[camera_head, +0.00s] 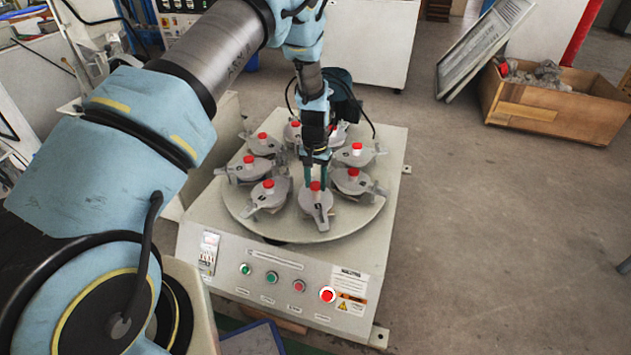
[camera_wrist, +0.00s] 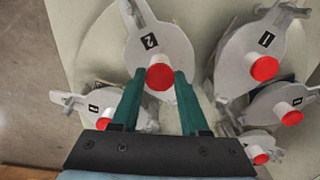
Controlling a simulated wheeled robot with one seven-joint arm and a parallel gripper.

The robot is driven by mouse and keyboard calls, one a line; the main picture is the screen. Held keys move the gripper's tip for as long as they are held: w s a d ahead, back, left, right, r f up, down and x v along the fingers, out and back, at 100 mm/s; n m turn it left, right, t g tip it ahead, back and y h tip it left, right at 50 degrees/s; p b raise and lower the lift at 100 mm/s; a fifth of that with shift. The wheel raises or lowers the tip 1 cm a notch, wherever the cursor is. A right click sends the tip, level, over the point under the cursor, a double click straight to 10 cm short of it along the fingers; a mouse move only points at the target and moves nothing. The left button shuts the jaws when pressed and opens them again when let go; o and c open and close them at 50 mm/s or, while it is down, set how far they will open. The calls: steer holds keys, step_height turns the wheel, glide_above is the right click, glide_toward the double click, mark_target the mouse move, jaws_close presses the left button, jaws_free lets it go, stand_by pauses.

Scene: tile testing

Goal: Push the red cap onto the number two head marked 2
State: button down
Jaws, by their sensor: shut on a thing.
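The number two head (camera_wrist: 150,38), a grey cast head with a black label reading 2, shows at the top centre of the wrist view. It is the front head (camera_head: 316,203) on the turntable in the head view. A red cap (camera_wrist: 159,77) sits at this head's centre post, also seen in the head view (camera_head: 315,186). My gripper (camera_wrist: 159,78) points down with its two green fingers on either side of the cap, shut on it. It also shows in the head view (camera_head: 316,184). I cannot tell how far the cap is seated on the post.
The head marked 1 (camera_wrist: 248,45), with its own red cap (camera_wrist: 264,68), stands close to the right. Several more red-capped heads ring the round turntable (camera_head: 295,230). A control panel with buttons (camera_head: 327,295) faces front. A wooden crate (camera_head: 540,108) stands on the floor at right.

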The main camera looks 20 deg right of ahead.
steer(key=shift+f+b, duration=0.35)
steer(key=shift+f, duration=0.35)
stand_by(0.9)
jaws_free()
stand_by(0.7)
steer(key=shift+r, duration=0.1)
steer(key=shift+r+p, duration=2.35)
steer(key=shift+r, duration=1.1)
jaws_close()
